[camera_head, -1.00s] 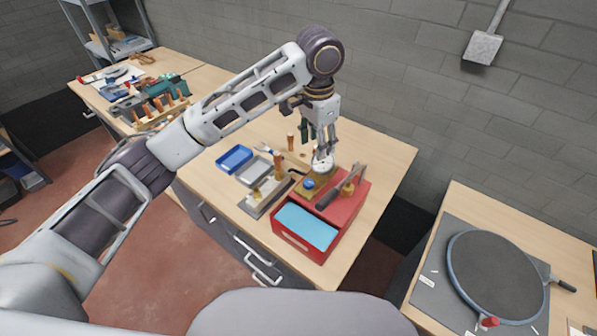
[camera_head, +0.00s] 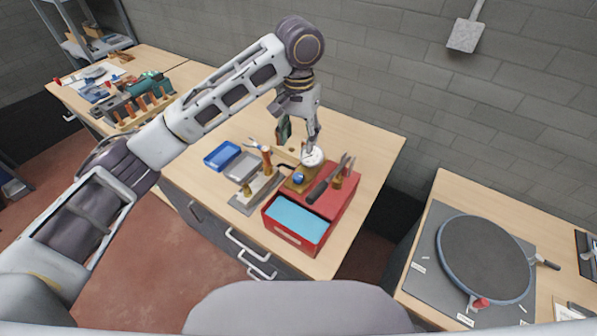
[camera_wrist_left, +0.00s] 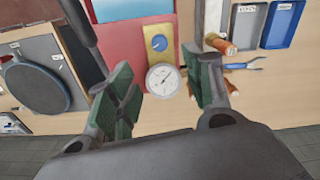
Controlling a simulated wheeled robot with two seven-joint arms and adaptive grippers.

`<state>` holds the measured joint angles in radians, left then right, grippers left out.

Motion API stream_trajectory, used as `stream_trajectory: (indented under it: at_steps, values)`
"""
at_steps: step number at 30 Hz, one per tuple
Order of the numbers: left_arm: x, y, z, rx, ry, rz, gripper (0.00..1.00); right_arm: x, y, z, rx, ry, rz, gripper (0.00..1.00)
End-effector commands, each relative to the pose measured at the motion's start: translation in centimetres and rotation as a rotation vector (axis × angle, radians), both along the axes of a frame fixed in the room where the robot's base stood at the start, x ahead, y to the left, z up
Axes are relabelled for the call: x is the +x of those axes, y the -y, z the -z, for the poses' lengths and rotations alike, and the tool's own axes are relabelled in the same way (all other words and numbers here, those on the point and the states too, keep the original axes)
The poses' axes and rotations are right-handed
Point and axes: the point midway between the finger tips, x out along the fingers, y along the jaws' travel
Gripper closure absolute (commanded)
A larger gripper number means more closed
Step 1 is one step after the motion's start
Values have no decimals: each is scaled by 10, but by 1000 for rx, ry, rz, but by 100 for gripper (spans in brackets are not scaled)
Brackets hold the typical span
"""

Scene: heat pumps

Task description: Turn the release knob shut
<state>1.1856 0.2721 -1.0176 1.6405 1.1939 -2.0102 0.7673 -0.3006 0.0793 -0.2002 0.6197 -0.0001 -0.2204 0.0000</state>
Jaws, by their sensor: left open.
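The release knob is most likely the small blue knob (camera_head: 299,179) on a brass-coloured plate on the red box (camera_head: 343,200). In the wrist view the blue knob (camera_wrist_left: 158,43) shows in full, with a pale mark on its face. A round white dial gauge (camera_head: 312,157) stands beside it. My left gripper (camera_head: 298,138) is open and empty above the gauge, behind the knob. In the wrist view its green-padded fingers (camera_wrist_left: 166,92) stand apart on either side of the gauge (camera_wrist_left: 163,79), with the knob beyond them. My right gripper is not in view.
The red box has an open tray with a light blue lining (camera_head: 296,217). A dark-handled tool (camera_head: 317,191) lies on top of it. Wood-handled tools, a blue tray (camera_head: 222,155) and a grey tray (camera_head: 241,166) are to the left. The bench (camera_head: 372,150) is clear behind and right.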

Motion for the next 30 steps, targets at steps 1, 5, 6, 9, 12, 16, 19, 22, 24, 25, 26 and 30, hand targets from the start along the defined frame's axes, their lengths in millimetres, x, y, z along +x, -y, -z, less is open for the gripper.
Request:
stream_trajectory:
  at_steps: [1,5,6,9,12,16,19,22,24,25,26,30]
  values:
    - [0,0,0,0,0,0,49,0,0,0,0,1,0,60]
    - [0,0,3,-1,0,1,49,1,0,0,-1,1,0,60]
    - [0,0,4,-1,-1,1,49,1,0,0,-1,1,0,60]
    - [0,0,8,-1,-1,2,49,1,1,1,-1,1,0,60]
    - [0,0,15,-1,-2,2,49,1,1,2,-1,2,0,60]
    - [-1,0,26,0,-2,2,49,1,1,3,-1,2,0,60]
    - [0,0,34,-1,-1,1,49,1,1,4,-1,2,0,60]
    - [0,0,43,-1,-2,2,49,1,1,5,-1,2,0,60]
    - [0,0,49,-1,-2,2,49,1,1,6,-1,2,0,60]
    - [-1,0,52,-1,-3,2,49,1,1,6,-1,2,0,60]
    - [-1,0,55,-1,-3,2,49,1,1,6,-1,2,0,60]
    - [-1,1,67,-1,-2,2,49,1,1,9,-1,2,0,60]
